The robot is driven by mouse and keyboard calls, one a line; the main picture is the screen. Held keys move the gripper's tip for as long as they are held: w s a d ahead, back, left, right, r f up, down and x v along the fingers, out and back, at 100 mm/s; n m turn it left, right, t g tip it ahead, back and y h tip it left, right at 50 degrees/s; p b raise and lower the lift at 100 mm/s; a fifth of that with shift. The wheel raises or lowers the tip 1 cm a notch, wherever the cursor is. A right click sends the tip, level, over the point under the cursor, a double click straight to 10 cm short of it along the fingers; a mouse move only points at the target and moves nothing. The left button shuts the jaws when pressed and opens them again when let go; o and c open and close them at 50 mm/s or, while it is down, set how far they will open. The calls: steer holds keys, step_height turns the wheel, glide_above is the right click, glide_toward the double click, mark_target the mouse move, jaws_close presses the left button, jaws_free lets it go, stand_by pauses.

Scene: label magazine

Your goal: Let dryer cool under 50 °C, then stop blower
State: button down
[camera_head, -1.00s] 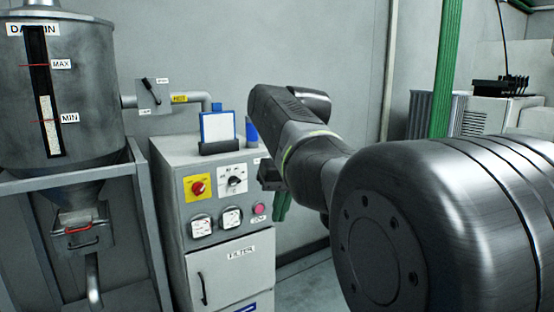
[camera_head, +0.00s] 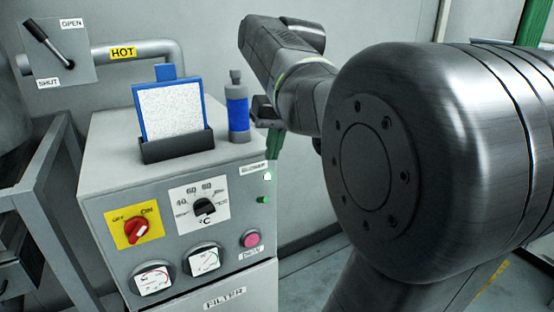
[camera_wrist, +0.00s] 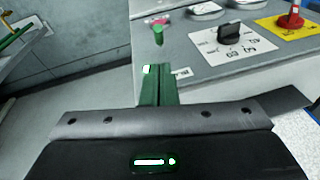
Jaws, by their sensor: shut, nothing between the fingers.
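The dryer cabinet (camera_head: 95,185) stands left of my arm. Its front has a red rotary switch (camera_head: 137,230) on a yellow OFF/ON plate and a black temperature dial (camera_head: 204,207) marked in °C. Below are two round gauges (camera_head: 152,279) (camera_head: 204,259); their readings are too small to tell. A BLOWER label (camera_head: 253,168) sits at the upper right, with a lit pale-green lamp (camera_head: 267,176) beside it and a green button (camera_head: 263,199) below. My gripper (camera_head: 272,150) is shut and empty beside the cabinet's right edge. In the wrist view, its green fingers (camera_wrist: 158,72) appear near the button (camera_wrist: 158,35), apparently apart.
A blue-framed white panel (camera_head: 168,110) in a black holder and a blue bottle (camera_head: 237,108) stand on the cabinet top. A pink button (camera_head: 251,239) is lower on the front. A HOT pipe (camera_head: 150,52) and OPEN/SHUT lever (camera_head: 45,40) are behind left.

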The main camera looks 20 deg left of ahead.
mark_target(262, 200)
steer(key=shift+w+a, duration=0.15)
steer(key=shift+w, duration=0.2)
steer(key=shift+s+r, duration=0.1)
steer(key=x, duration=1)
steer(key=shift+a+b, duration=0.1)
steer(key=shift+b, duration=0.2)
steer(key=shift+f, duration=0.25)
